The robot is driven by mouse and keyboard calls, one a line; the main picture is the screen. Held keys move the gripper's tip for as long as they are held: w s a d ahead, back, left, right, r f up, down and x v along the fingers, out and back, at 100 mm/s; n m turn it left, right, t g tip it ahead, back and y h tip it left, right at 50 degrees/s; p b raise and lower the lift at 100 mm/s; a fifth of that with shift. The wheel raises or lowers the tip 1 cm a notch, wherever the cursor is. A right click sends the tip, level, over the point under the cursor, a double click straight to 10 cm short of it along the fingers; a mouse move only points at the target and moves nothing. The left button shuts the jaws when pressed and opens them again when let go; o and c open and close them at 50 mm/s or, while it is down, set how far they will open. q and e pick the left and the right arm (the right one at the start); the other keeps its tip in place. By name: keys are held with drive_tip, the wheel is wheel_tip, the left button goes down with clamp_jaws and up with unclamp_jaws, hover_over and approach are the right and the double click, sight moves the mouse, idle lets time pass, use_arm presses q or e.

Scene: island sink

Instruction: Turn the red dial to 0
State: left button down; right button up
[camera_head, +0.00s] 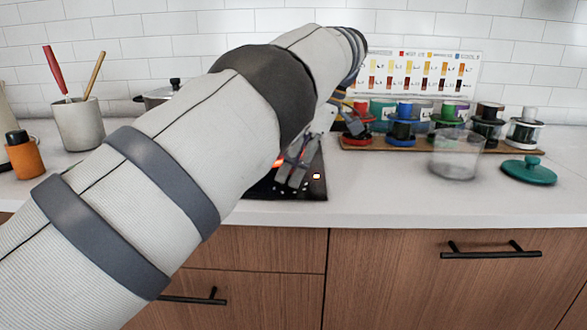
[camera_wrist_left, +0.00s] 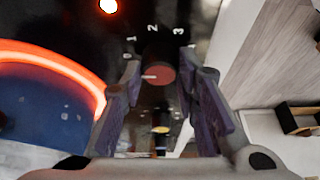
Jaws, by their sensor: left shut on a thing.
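The red dial (camera_wrist_left: 161,75) sits between the two fingers of my left gripper (camera_wrist_left: 160,88) in the left wrist view. Its white mark lies on the left side of its red face. White numbers 0, 1, 2 and 3 are printed around it on the black cooktop (camera_wrist_left: 205,20). The gripper is shut on the dial. In the head view the left gripper (camera_head: 297,168) is low at the cooktop (camera_head: 262,186), and the dial cannot be made out there. My right gripper is not in view.
A glowing orange burner ring (camera_wrist_left: 55,58) is beside the dial. A glass jar (camera_head: 456,155), a green lid (camera_head: 528,171) and a wooden rack (camera_head: 420,149) of colored spools stand to the right. A utensil crock (camera_head: 79,125) and an orange bottle (camera_head: 24,158) are at left.

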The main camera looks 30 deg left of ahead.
use_arm(q)
drive_tip(key=shift+f, duration=0.15)
idle(0.3)
drive_tip(key=c, duration=1.2)
unclamp_jaws()
drive_tip(key=shift+c, duration=0.2)
drive_tip(key=shift+r, duration=0.2)
